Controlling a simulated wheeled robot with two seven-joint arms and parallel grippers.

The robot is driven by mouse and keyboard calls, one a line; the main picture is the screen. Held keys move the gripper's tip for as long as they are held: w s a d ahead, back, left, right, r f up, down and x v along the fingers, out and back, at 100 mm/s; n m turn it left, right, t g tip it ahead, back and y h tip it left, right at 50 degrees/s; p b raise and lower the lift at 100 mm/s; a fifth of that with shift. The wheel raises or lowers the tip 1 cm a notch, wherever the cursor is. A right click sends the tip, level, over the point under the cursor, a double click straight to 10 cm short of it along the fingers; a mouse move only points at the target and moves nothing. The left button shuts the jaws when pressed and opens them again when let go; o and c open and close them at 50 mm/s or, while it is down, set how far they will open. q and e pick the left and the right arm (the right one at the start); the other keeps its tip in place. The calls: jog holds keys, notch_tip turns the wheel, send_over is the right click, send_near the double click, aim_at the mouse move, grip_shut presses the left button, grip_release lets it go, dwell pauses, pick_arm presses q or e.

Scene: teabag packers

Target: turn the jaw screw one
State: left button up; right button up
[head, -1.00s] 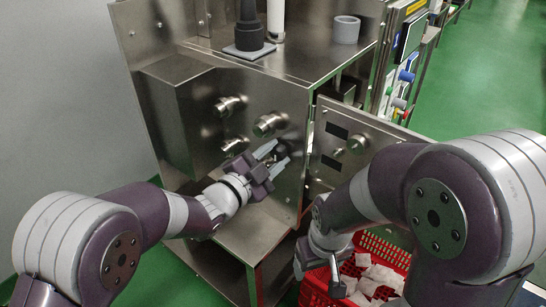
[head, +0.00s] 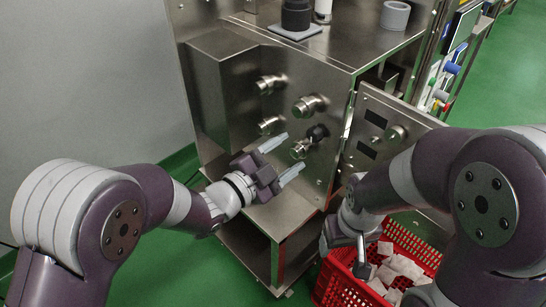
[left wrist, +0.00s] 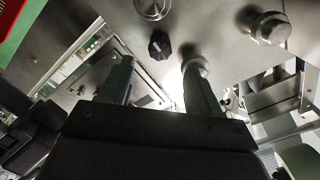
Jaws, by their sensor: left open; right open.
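The steel machine's front panel (head: 330,95) carries several round metal knobs. They are an upper left knob (head: 271,84), an upper right knob (head: 311,104), a lower left knob (head: 270,125) and a lower right knob (head: 301,149). A small black knob (head: 318,132) sits beside the lower right one. I cannot tell which is jaw screw one. My left gripper (head: 293,153) is open and empty, its fingertips just short of the lower right knob. The left wrist view shows the black knob (left wrist: 160,44) between and beyond the fingers. My right gripper (head: 362,262) is open, low over the basket, partly hidden.
A red basket (head: 325,288) with white teabags (head: 400,267) stands on the green floor at lower right. An open panel door (head: 365,155) stands right of the knobs. A grey ring (head: 395,15) and a black cylinder (head: 296,14) are on the machine's top.

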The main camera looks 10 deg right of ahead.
pick_arm(q)
jog(key=v, duration=0.5)
jog(key=shift+p, duration=0.35)
